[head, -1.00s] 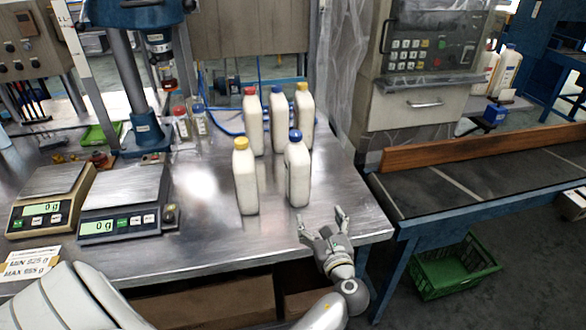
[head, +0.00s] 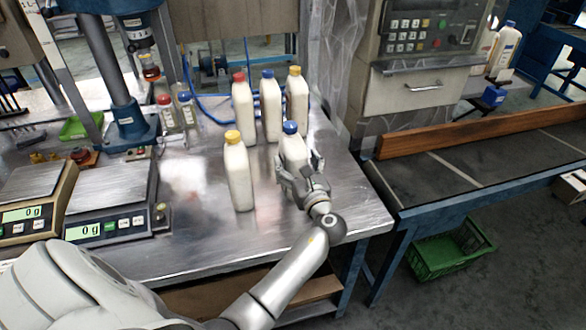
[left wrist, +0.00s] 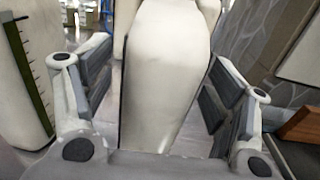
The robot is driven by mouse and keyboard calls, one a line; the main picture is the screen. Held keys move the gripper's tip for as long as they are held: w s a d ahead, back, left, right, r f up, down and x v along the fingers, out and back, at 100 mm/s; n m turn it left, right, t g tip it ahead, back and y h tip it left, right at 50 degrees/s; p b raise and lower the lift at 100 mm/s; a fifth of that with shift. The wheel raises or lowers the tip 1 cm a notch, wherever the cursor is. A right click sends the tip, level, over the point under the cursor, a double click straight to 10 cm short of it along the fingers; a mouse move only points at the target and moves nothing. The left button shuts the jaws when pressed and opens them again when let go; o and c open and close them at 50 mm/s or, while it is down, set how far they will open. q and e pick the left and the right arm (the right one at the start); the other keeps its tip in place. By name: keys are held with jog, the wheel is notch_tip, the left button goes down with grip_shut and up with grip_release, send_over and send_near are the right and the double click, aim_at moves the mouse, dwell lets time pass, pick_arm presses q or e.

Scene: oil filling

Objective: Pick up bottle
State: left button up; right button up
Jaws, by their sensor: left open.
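A white bottle with a blue cap (head: 291,148) stands upright at the front right of the metal table. My left gripper (head: 300,172) is at its lower half, with the fingers open. In the left wrist view the bottle (left wrist: 168,75) fills the space between the two open fingers of the gripper (left wrist: 160,95), with gaps still showing on both sides. A white bottle with a yellow cap (head: 238,172) stands just left of the gripper. My right gripper is not in view.
Several more capped bottles stand behind, including a red-capped one (head: 243,108). Two scales (head: 110,205) are at the left of the table (head: 190,245). A conveyor (head: 450,165) lies to the right, with a green crate (head: 440,250) beneath it.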

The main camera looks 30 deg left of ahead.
pick_arm(q)
jog(key=x, duration=0.2)
jog(key=shift+w+a, duration=0.15)
jog(key=shift+w, duration=0.1)
jog(key=shift+w+a, duration=0.2)
jog(key=shift+a, duration=0.1)
grip_shut()
jog(key=shift+r, duration=0.15)
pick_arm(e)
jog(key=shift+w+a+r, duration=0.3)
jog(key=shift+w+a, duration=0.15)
